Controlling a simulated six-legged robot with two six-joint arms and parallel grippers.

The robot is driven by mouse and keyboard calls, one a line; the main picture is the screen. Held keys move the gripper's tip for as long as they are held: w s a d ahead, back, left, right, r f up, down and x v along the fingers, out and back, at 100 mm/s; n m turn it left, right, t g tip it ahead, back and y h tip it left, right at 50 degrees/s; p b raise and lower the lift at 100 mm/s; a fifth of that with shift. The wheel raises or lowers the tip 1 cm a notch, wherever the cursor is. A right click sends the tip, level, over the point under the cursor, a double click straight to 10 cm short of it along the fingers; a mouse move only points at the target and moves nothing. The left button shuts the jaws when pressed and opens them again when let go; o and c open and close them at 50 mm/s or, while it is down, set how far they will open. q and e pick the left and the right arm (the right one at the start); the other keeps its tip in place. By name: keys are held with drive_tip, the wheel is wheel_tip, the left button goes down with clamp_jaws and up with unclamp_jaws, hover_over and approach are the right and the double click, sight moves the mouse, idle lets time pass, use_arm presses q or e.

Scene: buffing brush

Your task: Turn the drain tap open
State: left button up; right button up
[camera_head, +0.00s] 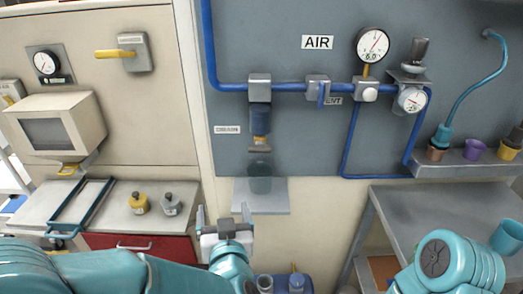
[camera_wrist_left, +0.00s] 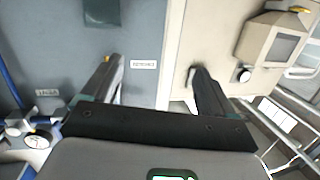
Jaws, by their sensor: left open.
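My right gripper is out of view.
A small label (camera_head: 227,129) is left of the bowl. Gauges (camera_head: 373,45) and blue pipes are to the right. A cream cabinet (camera_head: 100,120) and a counter with two small weights (camera_head: 140,203) are left. A grey table (camera_head: 440,220) is right. Space before the bowl looks clear.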

use_arm(q)
drive_tip(key=s+d+r+m+t+h, duration=0.1)
drive_tip(key=s+d+r+t+h, duration=0.2)
drive_tip(key=d+r, duration=0.4)
drive_tip(key=g+p, duration=0.1)
drive_tip(key=p, duration=0.3)
approach(260, 151)
drive_tip(key=w, duration=0.8)
drive_tip(key=shift+w, duration=0.35)
drive_tip(key=c, duration=1.1)
drive_tip(key=shift+o, duration=0.2)
drive_tip(key=shift+b, duration=0.35)
